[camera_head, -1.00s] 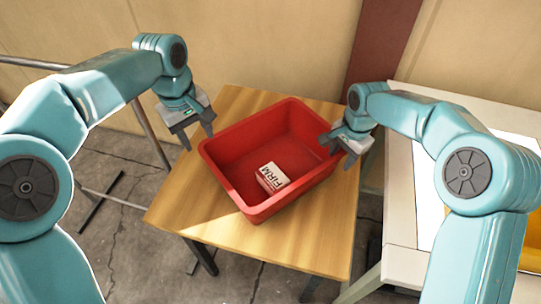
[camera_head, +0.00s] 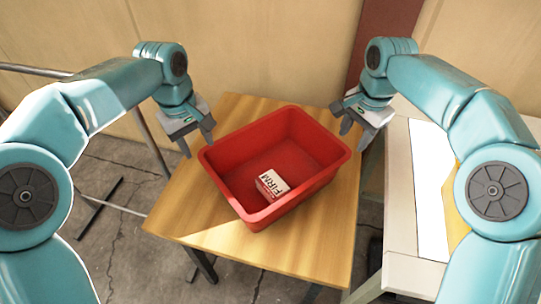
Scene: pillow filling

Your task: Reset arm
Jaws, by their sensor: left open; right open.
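My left gripper (camera_head: 197,143) is open and empty, in the air at the upper left of the red bin. My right gripper (camera_head: 354,138) is open and empty, in the air by the bin's upper right corner. Both arms are raised, and neither gripper visibly holds anything. The red bin (camera_head: 232,192) sits on a wooden table (camera_head: 262,248). A small white and red packet marked FIRM (camera_head: 271,185) lies inside on the bin's floor.
A white-topped table (camera_head: 398,190) with a yellow item (camera_head: 457,215) stands at the right, partly behind my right arm. A metal rail frame (camera_head: 150,140) is at the left. A beige wall is behind. The wooden table's front part is bare.

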